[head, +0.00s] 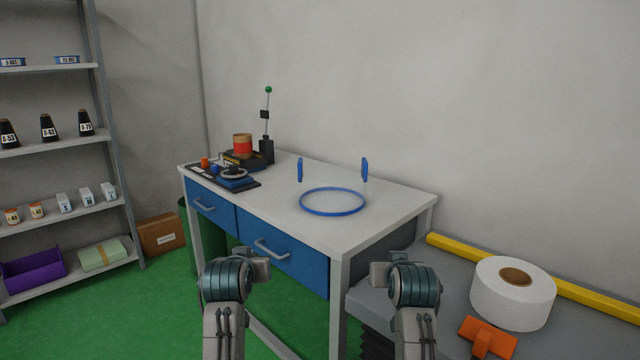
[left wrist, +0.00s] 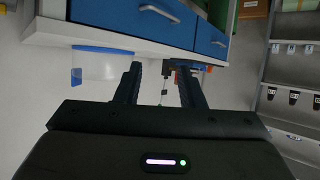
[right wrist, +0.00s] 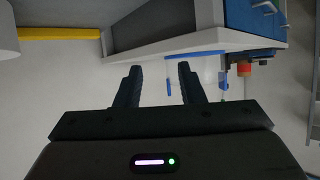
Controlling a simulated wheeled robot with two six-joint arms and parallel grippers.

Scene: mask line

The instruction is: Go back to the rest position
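My left gripper (left wrist: 160,68) shows in the left wrist view with its two dark fingers apart and nothing between them. My right gripper (right wrist: 160,68) shows in the right wrist view, also with its fingers apart and empty. In the head view both arms come up from the bottom edge, side by side, in front of the white workbench (head: 390,208). The fingers themselves cannot be made out there. Neither gripper appears to touch anything.
The bench has blue drawers, a blue ring (head: 332,214) with two upright blue posts, and a black device with a red roll (head: 242,146). A grey surface at right holds a white roll (head: 513,310) and an orange tool (head: 487,338). Stocked shelves (head: 50,145) stand at left.

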